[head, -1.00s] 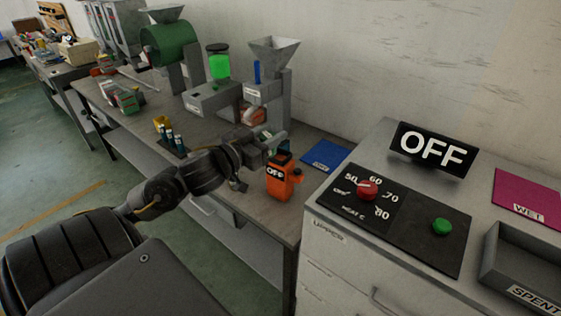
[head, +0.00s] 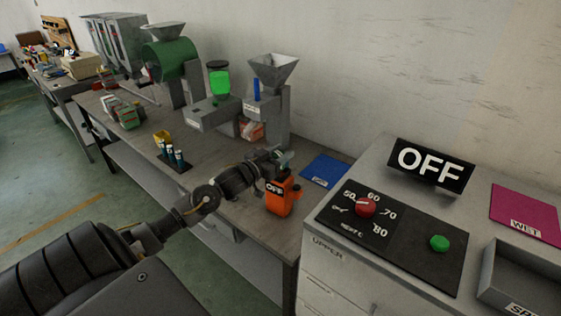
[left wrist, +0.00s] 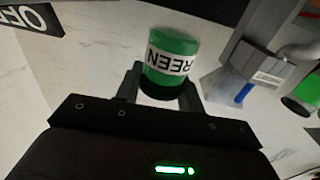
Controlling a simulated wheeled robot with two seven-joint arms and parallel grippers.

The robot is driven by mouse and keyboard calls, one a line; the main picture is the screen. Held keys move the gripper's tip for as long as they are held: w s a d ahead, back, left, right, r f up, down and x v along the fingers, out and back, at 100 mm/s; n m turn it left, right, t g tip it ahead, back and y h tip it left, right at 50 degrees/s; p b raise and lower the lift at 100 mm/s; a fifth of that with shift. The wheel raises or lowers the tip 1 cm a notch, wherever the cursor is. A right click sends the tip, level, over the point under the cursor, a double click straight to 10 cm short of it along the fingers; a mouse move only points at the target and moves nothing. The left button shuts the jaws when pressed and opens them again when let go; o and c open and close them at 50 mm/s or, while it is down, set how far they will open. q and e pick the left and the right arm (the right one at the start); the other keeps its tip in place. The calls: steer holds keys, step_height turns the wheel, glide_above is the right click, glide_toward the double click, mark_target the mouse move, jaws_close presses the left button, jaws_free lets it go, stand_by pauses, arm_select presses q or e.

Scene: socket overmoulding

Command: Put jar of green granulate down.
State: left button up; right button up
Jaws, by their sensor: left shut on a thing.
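The jar of green granulate (left wrist: 172,55) is between the fingers of my left gripper (left wrist: 160,88) in the left wrist view. Its white label reads upside down there. In the head view my left gripper (head: 282,158) is over the bench, behind the orange device marked OFF and left of the blue mat. I cannot tell whether the jar touches the bench. My right gripper is in neither view.
The blue mat (head: 325,171) lies bare on the bench (head: 215,182). The orange device (head: 281,197) stands close in front of my left gripper. A grey hopper machine (head: 272,100) and a green-filled container (head: 218,80) stand behind. A cabinet with a red knob (head: 365,207) is at right.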

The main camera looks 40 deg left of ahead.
arm_select(q)
step_height(320, 180, down, 3)
steer(key=shift+w+f+p, duration=0.1)
steer(key=shift+w+p, duration=0.05)
steer(key=shift+p, duration=0.5)
steer(key=shift+f, duration=0.1)
steer(key=o, duration=1)
steer(key=shift+f, duration=0.15)
steer(key=shift+c, duration=0.2)
steer(key=shift+r, duration=0.2)
steer(key=s+b, duration=0.2)
steer(key=s, duration=1)
steer(key=shift+a, duration=0.45)
